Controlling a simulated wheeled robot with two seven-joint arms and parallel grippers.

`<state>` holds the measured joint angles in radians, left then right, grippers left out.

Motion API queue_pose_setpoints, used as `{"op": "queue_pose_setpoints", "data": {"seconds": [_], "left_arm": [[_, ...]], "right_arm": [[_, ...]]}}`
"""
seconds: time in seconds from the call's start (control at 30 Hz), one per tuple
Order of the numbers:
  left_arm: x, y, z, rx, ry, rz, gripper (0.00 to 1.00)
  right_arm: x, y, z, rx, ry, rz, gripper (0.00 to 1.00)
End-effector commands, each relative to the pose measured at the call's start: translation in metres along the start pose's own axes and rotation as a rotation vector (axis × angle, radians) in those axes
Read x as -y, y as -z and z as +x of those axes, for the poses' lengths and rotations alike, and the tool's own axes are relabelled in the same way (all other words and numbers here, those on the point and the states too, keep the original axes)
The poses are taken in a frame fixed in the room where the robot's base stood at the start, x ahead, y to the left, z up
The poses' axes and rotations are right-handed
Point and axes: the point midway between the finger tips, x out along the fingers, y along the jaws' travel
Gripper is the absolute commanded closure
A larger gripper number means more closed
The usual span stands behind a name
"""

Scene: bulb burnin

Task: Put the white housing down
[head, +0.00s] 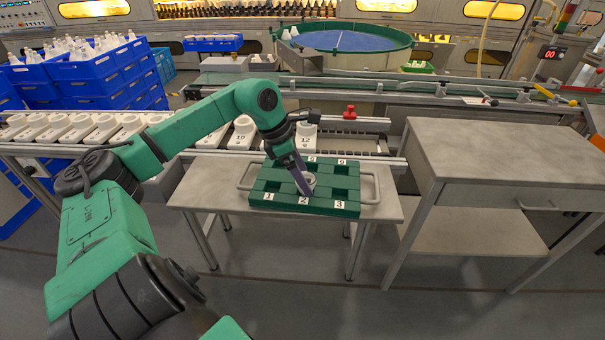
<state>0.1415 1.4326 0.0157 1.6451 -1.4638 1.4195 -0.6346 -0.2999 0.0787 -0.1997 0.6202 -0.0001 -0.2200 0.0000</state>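A green tray (265,198) with numbered compartments lies on a small metal table. The number labels 1, 2 and 3 show along its near edge. A white housing (311,179), partly hidden, shows as a pale round rim at the tray's middle, behind label 2. My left gripper (303,186) points down into the tray at this housing, its dark purple finger overlapping it. I cannot tell whether the fingers grip it or only stand around it, or whether it touches the tray floor. The other compartments that I can see look empty. My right gripper is out of view.
Behind the table runs a conveyor with white housings in numbered places, such as 10 (241,134) and 12 (306,138). A red knob (350,112) stands behind them. A grey workbench (500,150) with a clear top is at right. Blue crates (95,80) are stacked at left.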

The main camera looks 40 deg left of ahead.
Motion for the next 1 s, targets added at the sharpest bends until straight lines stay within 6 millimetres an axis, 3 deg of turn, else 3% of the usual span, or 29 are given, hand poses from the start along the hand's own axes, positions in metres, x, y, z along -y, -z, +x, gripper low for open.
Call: {"op": "queue_pose_setpoints", "data": {"seconds": [0.1, 0.27, 0.5, 0.6, 0.73, 1.0], "left_arm": [[0.000, -0.002, -0.005, 0.000, 0.000, 0.000, 0.06], [-0.001, 0.002, -0.022, -0.002, -0.005, 0.001, 0.06], [-0.001, -0.001, -0.093, 0.001, -0.005, -0.001, 0.06], [-0.001, -0.002, -0.113, 0.000, -0.004, -0.001, 0.06], [0.000, -0.001, -0.123, 0.000, 0.000, 0.000, 0.06], [0.000, -0.001, -0.123, 0.000, 0.000, 0.000, 0.06]], "right_arm": [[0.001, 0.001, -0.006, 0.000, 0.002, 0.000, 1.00], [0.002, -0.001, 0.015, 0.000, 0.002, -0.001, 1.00], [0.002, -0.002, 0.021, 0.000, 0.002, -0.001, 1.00], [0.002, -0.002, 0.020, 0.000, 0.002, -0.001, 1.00], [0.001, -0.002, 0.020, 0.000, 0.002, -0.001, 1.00], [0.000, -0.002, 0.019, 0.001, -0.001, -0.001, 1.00]]}}
